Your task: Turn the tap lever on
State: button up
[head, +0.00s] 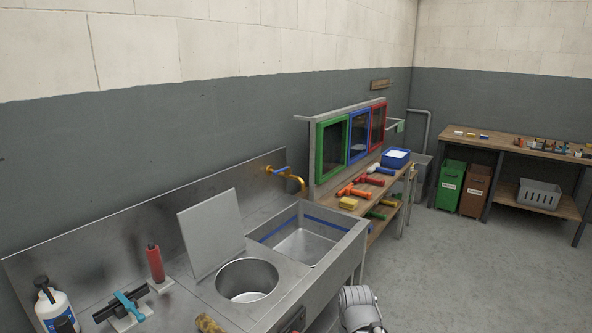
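The brass tap (293,180) sticks out from the steel back panel, above the rectangular sink basin (345,243). Its small blue lever (283,170) sits on top of the tap, close to the panel. The lever is small here and I cannot tell its exact angle. No water stream shows under the spout. A pale grey part of my arm shows at the bottom edge, right of the sink's front. My gripper's fingers are not in view.
A round basin (247,280) with a raised lid (209,232) is left of the sink. A red bottle (155,263) and white bottle (55,310) stand further left. A tool bench (401,178) stands beyond the sink. The floor (450,270) at right is clear.

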aim_at(287, 168)
jog(key=z, duration=0.4)
jog(key=i, duration=1.5)
jog(key=u, duration=0.4)
